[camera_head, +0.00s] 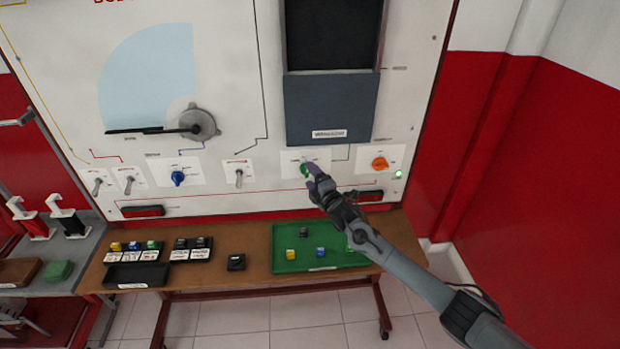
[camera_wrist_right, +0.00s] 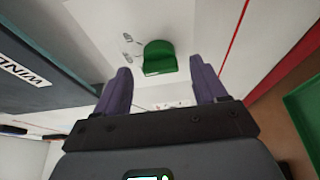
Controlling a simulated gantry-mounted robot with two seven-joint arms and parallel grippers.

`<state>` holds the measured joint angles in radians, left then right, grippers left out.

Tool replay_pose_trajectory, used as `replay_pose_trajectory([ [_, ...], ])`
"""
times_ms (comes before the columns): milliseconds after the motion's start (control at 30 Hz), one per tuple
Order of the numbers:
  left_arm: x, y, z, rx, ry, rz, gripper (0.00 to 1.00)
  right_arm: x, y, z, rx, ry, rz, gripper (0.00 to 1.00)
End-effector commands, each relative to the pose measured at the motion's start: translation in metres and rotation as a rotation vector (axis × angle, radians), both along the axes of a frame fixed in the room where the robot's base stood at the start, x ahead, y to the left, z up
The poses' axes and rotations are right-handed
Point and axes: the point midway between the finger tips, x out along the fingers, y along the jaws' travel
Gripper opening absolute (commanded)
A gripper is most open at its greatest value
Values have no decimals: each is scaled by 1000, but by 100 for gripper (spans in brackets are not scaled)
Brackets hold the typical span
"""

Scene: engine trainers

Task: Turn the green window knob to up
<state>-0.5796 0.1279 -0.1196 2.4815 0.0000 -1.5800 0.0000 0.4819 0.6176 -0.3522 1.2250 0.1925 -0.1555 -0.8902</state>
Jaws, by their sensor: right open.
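The green window knob (camera_head: 306,170) sits on a white plate on the trainer panel, below the dark window unit (camera_head: 330,107). My right gripper (camera_head: 314,178) is at the knob and hides part of it in the head view. In the right wrist view the green knob (camera_wrist_right: 160,57) is just beyond and between the two purple fingers of my open right gripper (camera_wrist_right: 162,80). A gap shows on both sides of the knob, so the fingers look apart from it. Whether the fingertips reach around it cannot be told. My left gripper is not in view.
An orange knob (camera_head: 380,163) is right of the green one, and a blue knob (camera_head: 178,178) and toggle switches are to the left. Below, a brown table (camera_head: 215,276) bears a green tray (camera_head: 285,264) with small blocks. A red wall (camera_head: 540,180) stands at the right.

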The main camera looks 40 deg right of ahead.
Motion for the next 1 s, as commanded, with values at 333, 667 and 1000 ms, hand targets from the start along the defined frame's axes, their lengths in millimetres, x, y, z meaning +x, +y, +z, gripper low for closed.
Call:
replay_pose_trajectory([
  [333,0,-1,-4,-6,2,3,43,14,-2,0,1,0,1,71],
  [667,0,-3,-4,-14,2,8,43,14,-2,0,1,0,1,53],
  [1000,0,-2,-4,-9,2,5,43,14,-2,0,2,0,1,15],
])
